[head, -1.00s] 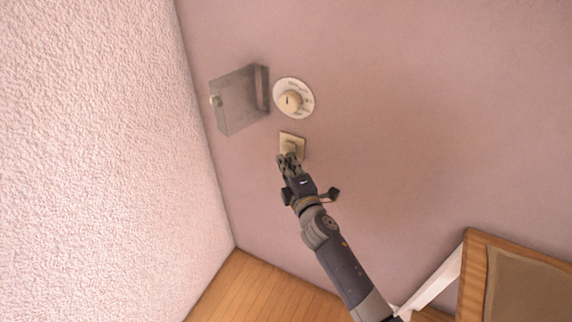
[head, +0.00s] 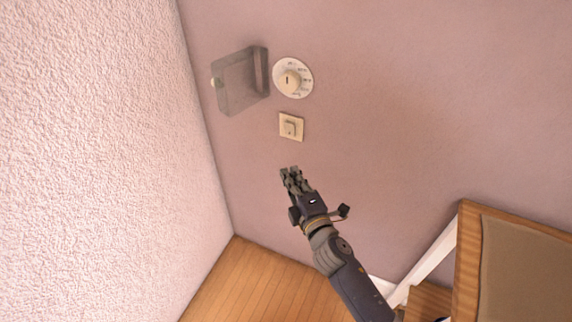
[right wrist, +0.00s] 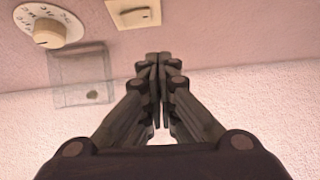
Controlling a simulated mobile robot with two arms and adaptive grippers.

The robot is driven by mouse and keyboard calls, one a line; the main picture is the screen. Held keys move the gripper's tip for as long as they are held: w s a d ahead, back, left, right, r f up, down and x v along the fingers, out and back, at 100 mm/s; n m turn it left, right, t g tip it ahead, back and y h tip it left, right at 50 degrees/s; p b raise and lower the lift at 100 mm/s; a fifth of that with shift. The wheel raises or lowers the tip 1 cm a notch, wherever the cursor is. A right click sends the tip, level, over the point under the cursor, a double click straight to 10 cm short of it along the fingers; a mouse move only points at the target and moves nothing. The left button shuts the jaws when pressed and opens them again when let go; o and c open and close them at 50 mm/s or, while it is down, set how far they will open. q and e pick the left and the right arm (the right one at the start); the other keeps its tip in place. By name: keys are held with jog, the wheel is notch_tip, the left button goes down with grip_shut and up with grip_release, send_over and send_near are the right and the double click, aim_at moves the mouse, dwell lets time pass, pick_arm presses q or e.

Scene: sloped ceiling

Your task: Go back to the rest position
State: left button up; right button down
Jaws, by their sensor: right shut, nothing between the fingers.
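My right gripper (head: 289,171) is shut and empty in the head view, a little below the small square switch (head: 291,127) on the pink wall. It does not touch the switch. In the right wrist view the closed fingers (right wrist: 158,62) point up toward the wall, with the switch (right wrist: 134,12) just beyond the tips. A round white dial (head: 293,78) with a cream knob is above the switch; it also shows in the right wrist view (right wrist: 48,24). My left gripper is not in view.
A clear box-like cover (head: 240,82) stands out from the wall left of the dial. A rough white wall (head: 90,150) meets the pink wall at the left. A wood-framed chair or table (head: 468,255) is at the lower right. The wooden floor (head: 265,285) shows below.

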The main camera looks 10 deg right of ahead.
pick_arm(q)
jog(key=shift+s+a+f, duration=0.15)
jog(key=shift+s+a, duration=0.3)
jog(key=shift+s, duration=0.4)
pick_arm(e)
jog(key=shift+s+d+f, duration=0.1)
jog(key=shift+s+d, duration=0.15)
jog(key=shift+s, duration=0.45)
jog(key=shift+f, duration=0.1)
